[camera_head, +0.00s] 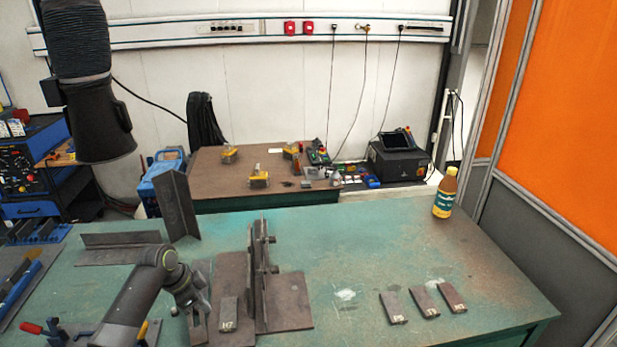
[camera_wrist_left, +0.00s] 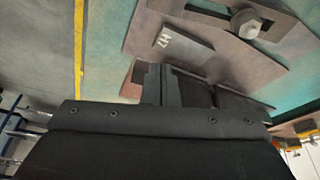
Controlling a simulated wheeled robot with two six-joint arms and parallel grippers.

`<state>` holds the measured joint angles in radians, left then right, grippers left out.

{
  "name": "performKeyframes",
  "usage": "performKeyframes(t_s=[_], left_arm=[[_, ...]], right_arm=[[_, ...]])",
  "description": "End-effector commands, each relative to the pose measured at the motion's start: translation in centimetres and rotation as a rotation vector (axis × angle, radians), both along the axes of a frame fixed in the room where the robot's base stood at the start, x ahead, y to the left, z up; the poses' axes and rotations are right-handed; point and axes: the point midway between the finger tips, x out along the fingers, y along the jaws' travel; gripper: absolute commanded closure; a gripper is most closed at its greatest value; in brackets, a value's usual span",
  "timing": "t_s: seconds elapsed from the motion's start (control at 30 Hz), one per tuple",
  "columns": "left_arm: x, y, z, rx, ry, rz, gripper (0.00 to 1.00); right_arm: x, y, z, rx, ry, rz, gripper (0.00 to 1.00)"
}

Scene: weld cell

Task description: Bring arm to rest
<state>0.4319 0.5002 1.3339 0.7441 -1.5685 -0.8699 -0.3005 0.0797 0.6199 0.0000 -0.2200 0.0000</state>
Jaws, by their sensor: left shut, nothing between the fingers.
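My left arm comes in from the lower left over the green table (camera_head: 345,235). Its gripper (camera_head: 197,325) is shut and empty, just left of a small marked steel block (camera_head: 229,310). The block lies on a brown steel base plate (camera_head: 290,305) beside an upright plate (camera_head: 256,270). In the left wrist view the shut fingers (camera_wrist_left: 163,85) show below the marked block (camera_wrist_left: 177,48), with no grip on it. I cannot tell from these views whether the fingers touch the plate. My right gripper is not in view.
Several steel blocks (camera_head: 425,301) lie at the table's right. A yellow-capped bottle (camera_head: 446,195) stands near the right back edge. Angled steel pieces (camera_head: 178,205) stand at the back left. Clamps with red handles (camera_head: 32,328) are at the front left. The table's middle right is mostly clear.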

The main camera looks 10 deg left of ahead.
Motion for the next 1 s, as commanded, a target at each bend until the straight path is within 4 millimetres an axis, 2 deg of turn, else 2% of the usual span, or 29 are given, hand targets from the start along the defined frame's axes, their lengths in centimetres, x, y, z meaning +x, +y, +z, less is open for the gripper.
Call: performKeyframes(t_s=[0.17,0.3,0.43,0.6,0.7,1.0], left_arm=[[-4.2,-1.5,-3.0,0.029,0.028,0.062,1.00],[-10.0,-3.2,-5.4,0.064,0.043,0.178,1.00],[-15.5,-4.5,-6.3,0.089,0.040,0.313,1.00],[-22.4,-5.5,-5.6,0.109,0.021,0.516,1.00],[-25.3,-5.7,-4.6,0.115,0.006,0.619,1.00],[-31.1,-5.5,-1.6,0.126,-0.034,0.845,1.00]], right_arm=[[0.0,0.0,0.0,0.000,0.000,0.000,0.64],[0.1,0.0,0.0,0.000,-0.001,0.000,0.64],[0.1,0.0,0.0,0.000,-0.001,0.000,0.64],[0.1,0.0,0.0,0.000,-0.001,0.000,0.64],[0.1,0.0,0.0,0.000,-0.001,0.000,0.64],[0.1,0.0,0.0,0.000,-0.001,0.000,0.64]])
